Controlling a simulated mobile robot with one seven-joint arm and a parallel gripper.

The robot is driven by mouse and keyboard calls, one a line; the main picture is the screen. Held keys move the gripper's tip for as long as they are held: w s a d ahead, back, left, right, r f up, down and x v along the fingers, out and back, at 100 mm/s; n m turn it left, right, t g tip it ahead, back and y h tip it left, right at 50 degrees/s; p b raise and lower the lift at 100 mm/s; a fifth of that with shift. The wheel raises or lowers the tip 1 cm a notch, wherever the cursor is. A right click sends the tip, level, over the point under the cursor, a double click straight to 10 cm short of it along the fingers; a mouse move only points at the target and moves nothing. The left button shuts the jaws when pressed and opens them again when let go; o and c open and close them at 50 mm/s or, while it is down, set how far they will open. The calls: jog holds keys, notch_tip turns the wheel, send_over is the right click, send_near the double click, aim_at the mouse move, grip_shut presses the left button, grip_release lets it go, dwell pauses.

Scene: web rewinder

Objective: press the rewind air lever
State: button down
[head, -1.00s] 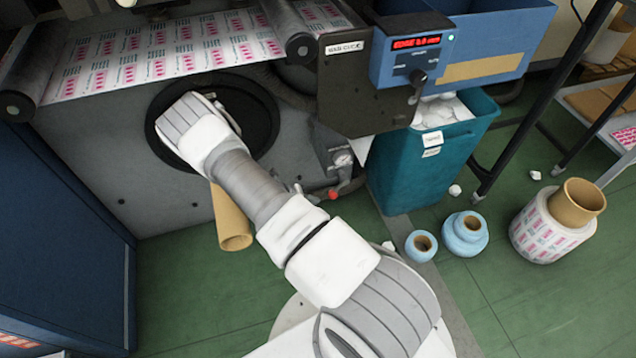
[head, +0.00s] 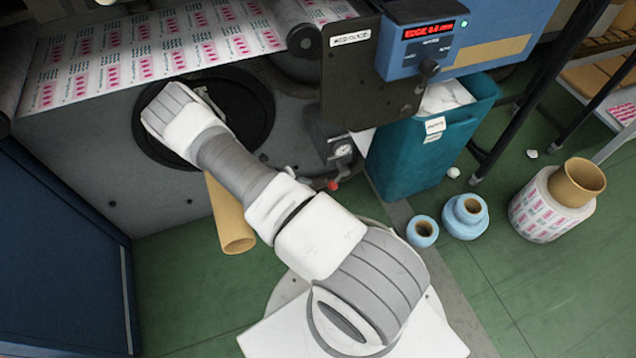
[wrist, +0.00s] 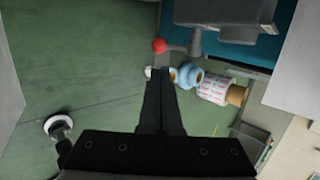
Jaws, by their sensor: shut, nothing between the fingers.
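The air lever shows as a red ball knob (wrist: 159,46) on a short grey arm in the wrist view. In the head view the red knob (head: 333,185) sits low on the machine, below a small round gauge (head: 342,150). My gripper (wrist: 162,72) is shut and empty, with its black fingers pointing up the wrist picture. The knob appears just above the fingertips there, with a small gap in the picture; I cannot tell the depth between them. In the head view my own arm hides the gripper.
A cardboard tube (head: 230,215) sticks out beside my arm. A teal bin (head: 405,160) with scraps stands right of the lever. Blue rolls (head: 464,217) and a printed roll (head: 545,210) stand on the green floor. A blue cabinet (head: 60,240) is at left.

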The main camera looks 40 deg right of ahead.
aim_at(330, 184)
jog(key=b+x, duration=0.4)
jog(key=x, duration=0.9)
jog(key=shift+w+d+f, duration=0.1)
jog(key=shift+d+f, duration=0.05)
jog(key=shift+d, duration=0.05)
